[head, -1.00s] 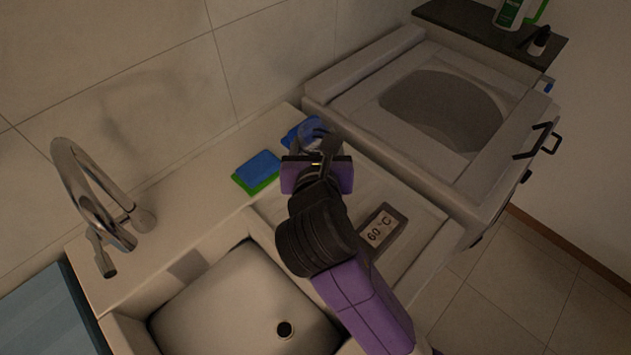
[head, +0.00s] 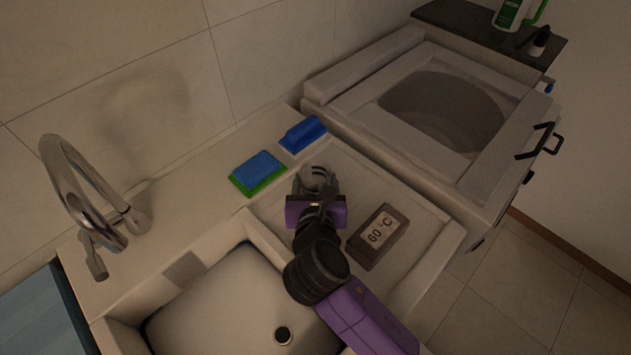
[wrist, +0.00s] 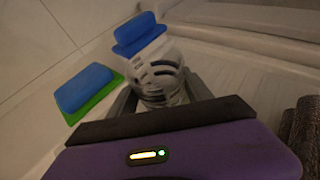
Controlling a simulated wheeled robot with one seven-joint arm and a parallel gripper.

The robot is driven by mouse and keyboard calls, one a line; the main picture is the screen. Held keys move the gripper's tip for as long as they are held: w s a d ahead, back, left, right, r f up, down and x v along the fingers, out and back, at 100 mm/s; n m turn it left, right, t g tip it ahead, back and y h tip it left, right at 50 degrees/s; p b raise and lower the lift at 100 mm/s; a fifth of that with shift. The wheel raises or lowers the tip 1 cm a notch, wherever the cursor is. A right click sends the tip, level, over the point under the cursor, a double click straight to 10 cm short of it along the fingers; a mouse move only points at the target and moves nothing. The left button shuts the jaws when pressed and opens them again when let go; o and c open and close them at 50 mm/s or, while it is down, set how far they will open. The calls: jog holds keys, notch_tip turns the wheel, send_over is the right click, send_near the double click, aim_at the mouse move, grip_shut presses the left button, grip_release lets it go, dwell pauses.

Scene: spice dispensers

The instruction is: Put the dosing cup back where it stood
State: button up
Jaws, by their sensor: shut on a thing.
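The dosing cup (wrist: 163,68) is clear and see-through, with dark marks on it, in the middle of the wrist view. In the head view the cup (head: 315,175) is small and dim, over the ribbed drainboard (head: 375,180). My gripper (head: 318,188) is shut on it, with a grey finger on each side in the wrist view (wrist: 160,96). The cup's lower part is partly hidden by my gripper. I cannot tell whether its base touches the drainboard.
A blue-topped green sponge (head: 257,171) and a blue block-like item (head: 303,134) lie on the counter behind. The sink (head: 235,310) is at front left, the tap (head: 75,190) at left.

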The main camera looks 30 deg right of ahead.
jog(key=o, duration=1.5)
jog(key=shift+f, duration=0.1)
jog(key=shift+o, duration=0.2)
jog(key=shift+s+a+r, duration=0.15)
jog(key=shift+s+r, duration=0.05)
jog(key=shift+r, duration=0.05)
jog(key=v, duration=1.1)
jog(key=shift+s+a, duration=0.15)
jog(key=shift+s, duration=0.05)
